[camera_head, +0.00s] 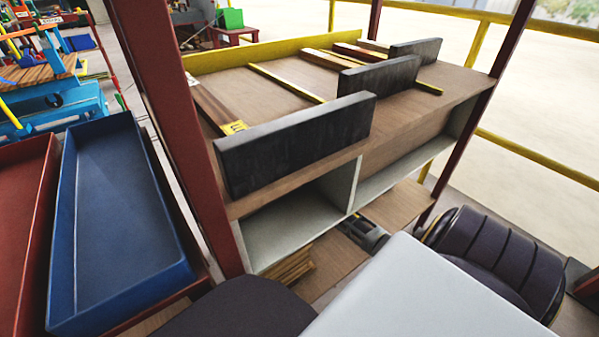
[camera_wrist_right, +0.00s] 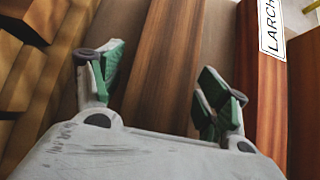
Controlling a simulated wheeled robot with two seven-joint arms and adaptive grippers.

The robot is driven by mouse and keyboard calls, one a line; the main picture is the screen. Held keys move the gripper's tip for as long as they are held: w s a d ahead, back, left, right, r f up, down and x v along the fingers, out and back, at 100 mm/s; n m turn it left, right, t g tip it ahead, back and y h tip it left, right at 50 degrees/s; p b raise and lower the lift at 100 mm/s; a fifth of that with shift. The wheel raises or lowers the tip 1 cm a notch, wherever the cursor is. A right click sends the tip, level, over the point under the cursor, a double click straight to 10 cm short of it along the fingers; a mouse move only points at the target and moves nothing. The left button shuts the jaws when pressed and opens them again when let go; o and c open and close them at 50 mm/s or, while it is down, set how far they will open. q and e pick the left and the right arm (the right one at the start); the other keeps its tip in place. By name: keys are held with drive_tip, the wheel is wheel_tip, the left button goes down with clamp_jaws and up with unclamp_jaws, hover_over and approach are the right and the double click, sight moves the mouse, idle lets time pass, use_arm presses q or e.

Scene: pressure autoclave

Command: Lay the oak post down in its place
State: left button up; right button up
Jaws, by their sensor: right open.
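My right gripper (camera_wrist_right: 162,75) is open, its green-padded fingers apart and nothing held between them. Behind and between the fingers, reddish-brown wood (camera_wrist_right: 147,65) runs lengthwise. A reddish post with a white label reading LARCH (camera_wrist_right: 265,85) is to the right of the fingers. Tan wooden pieces (camera_wrist_right: 25,65) lie to the left. No label reading oak is legible, so I cannot tell which piece is the oak post. In the head view, a brown post with a yellow label (camera_head: 212,103) lies on the rack top, partly behind a dark panel. My left gripper is not in view.
The wooden rack (camera_head: 405,118) carries upright dark panels (camera_head: 295,140), yellow strips (camera_head: 287,83) and posts near its far edge. Open grey compartments (camera_head: 300,220) are below. Wooden pieces (camera_head: 290,267) lie lower down. A blue tray (camera_head: 115,220) and a red tray (camera_head: 22,230) stand left.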

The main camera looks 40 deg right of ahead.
drive_tip(key=shift+s+r+p, duration=0.25)
drive_tip(key=shift+r+p, duration=0.05)
drive_tip(key=shift+p+v, duration=1.35)
drive_tip(key=shift+v, duration=0.9)
drive_tip(key=shift+s+a+p, duration=0.15)
drive_tip(key=shift+s+p, duration=0.35)
drive_tip(key=shift+s, duration=0.55)
drive_tip(key=shift+s+a+p, duration=0.1)
drive_tip(key=shift+s+p, duration=0.4)
drive_tip(key=shift+s, duration=0.55)
drive_tip(key=shift+s+p, duration=0.35)
drive_tip(key=shift+s, duration=0.4)
drive_tip(key=shift+s+a+p, duration=0.15)
drive_tip(key=shift+s+p, duration=0.15)
drive_tip(key=shift+s, duration=0.5)
drive_tip(key=shift+s+a+p, duration=0.1)
drive_tip(key=shift+s+p, duration=0.25)
drive_tip(key=shift+s, duration=0.45)
drive_tip(key=shift+s+a+p, duration=0.15)
drive_tip(key=shift+s+p, duration=0.4)
drive_tip(key=shift+s, duration=0.8)
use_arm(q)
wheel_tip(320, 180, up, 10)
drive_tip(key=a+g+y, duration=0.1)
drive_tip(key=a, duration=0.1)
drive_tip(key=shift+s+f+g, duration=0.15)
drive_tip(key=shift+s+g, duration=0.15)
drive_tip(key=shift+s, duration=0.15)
use_arm(e)
drive_tip(key=shift+f, duration=0.1)
